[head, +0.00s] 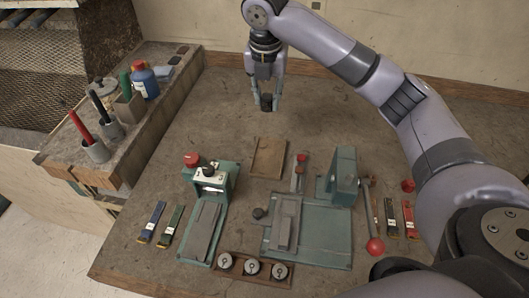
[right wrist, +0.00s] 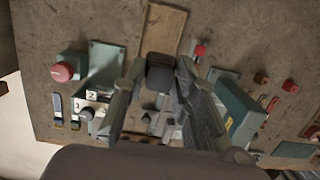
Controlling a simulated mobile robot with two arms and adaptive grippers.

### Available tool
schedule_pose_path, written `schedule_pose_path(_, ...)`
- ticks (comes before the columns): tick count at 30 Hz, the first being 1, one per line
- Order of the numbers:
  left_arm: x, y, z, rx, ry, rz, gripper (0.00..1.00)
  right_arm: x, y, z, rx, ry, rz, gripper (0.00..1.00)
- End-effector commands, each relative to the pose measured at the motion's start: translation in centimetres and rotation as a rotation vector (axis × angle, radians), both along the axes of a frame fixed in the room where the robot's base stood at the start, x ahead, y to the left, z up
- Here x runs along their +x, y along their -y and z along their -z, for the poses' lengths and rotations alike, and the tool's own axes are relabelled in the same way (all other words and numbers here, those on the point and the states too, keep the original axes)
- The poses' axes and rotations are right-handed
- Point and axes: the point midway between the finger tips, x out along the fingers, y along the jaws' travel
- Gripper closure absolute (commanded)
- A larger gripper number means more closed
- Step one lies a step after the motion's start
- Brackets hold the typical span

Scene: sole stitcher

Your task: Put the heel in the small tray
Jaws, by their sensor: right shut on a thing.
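My right gripper (head: 265,97) is in the air above the back middle of the bench, shut on a small dark block, which I take for the heel (head: 266,102). In the right wrist view the heel (right wrist: 160,78) sits between the fingertips (right wrist: 158,72). The small tray (head: 268,157), flat and brown, lies on the bench nearer than the gripper in the head view and looks empty. In the right wrist view the tray (right wrist: 163,27) shows beyond the heel. My left gripper is not in view.
A teal press (head: 213,190) with a red knob stands left of the tray, and a larger teal machine (head: 342,178) stands right. A rack of round spools (head: 252,268) lies at the front. A raised shelf (head: 160,105) holds cups and bottles. The bench behind the tray is clear.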

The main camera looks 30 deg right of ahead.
Motion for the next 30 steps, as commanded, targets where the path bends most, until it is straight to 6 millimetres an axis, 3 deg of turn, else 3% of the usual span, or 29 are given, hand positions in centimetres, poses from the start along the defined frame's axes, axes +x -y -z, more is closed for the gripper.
schedule_pose_path(5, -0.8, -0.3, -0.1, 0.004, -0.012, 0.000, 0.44, 0.4, 0.4, 1.7, -0.002, -0.007, -0.011, 1.00)
schedule_pose_path(10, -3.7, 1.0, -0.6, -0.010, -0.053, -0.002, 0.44, 0.2, 0.4, 5.9, -0.002, -0.008, -0.012, 1.00)
schedule_pose_path(14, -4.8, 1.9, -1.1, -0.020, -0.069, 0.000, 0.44, 0.2, 0.4, 9.4, -0.002, -0.008, -0.012, 1.00)
schedule_pose_path(21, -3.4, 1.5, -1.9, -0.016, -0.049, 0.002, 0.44, 0.2, 0.5, 14.6, -0.002, -0.004, -0.010, 1.00)
schedule_pose_path(25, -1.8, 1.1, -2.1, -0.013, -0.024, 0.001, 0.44, 0.3, 0.4, 15.7, -0.001, -0.002, -0.011, 1.00)
schedule_pose_path(30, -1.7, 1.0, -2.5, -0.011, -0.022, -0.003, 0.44, 0.2, 0.4, 17.9, -0.002, -0.005, -0.011, 1.00)
